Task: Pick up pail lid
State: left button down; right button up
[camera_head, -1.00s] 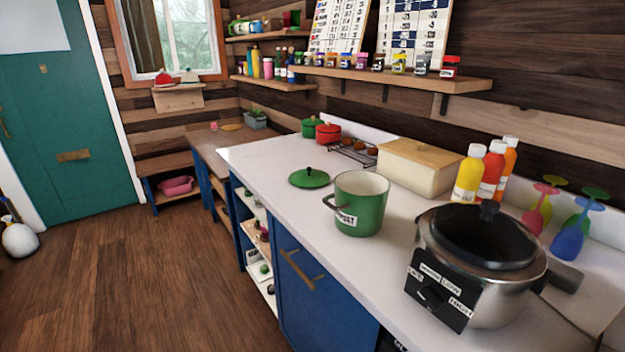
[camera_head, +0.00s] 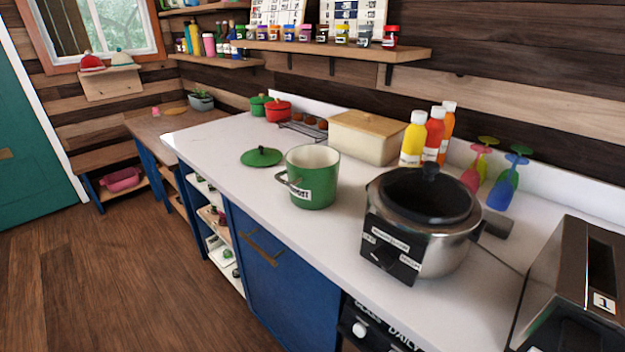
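The green pail lid (camera_head: 262,157) lies flat on the white counter, with a dark knob on top. It is to the left of the open green pail (camera_head: 313,178), which has a white label and a side handle. The lid and pail look apart. Neither of my grippers shows in the head view.
A slow cooker (camera_head: 424,218) stands right of the pail, and a metal toaster (camera_head: 580,285) is at the right edge. A bread box (camera_head: 365,138), bottles (camera_head: 412,140) and glasses line the back. The counter front (camera_head: 215,160) near the lid is clear.

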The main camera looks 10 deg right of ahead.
aim_at(260, 156)
jog(key=i+j+z, duration=0.2)
jog(key=z, duration=0.25)
jog(key=i+j+z, duration=0.15)
jog(key=j+z, duration=0.3)
